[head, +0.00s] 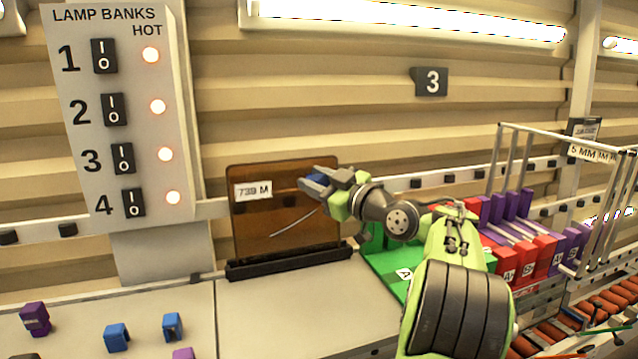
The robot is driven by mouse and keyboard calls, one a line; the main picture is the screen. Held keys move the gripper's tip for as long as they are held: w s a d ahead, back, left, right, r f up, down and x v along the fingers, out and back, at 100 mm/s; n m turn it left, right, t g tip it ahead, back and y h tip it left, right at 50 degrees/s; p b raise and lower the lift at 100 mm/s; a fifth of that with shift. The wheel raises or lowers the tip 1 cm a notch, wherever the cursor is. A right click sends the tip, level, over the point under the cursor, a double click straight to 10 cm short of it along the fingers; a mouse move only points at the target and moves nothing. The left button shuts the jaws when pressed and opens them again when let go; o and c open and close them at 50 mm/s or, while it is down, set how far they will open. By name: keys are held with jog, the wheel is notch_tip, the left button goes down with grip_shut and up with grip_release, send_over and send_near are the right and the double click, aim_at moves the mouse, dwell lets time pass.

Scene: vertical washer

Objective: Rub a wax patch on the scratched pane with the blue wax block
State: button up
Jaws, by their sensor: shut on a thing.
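The scratched pane (270,208) is an amber-brown sheet standing upright in a black slotted base (290,262) on the bench. A pale curved scratch (297,221) runs across its middle, and a white label reading "739 M" is at its upper left. My gripper (312,184) is in front of the pane's upper right part, shut on the blue wax block (317,179). Only a little of the block shows between the fingers. I cannot tell whether the block touches the pane. No wax patch can be made out on the visible glass.
A lamp bank panel (120,120) with several lit red lamps stands at left. Small blue blocks (117,337) and a purple block (35,318) lie front left. A green board (385,262) and a rack of red and purple pieces (510,245) are at right. The bench before the pane is clear.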

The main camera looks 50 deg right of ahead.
jog(key=s+a, duration=0.1)
jog(key=s+a+b, duration=0.1)
jog(key=s, duration=0.1)
jog(key=s+b, duration=0.1)
jog(key=s, duration=0.1)
jog(key=shift+a+r, duration=0.35)
jog(key=shift+a, duration=0.05)
jog(key=shift+b, duration=0.3)
jog(key=shift+s+a+r+b, duration=0.1)
jog(key=shift+s+a+b, duration=0.2)
jog(key=shift+s, duration=0.3)
jog(key=shift+s+a+r+b, duration=0.15)
jog(key=shift+s+a, duration=0.2)
jog(key=shift+s, duration=0.25)
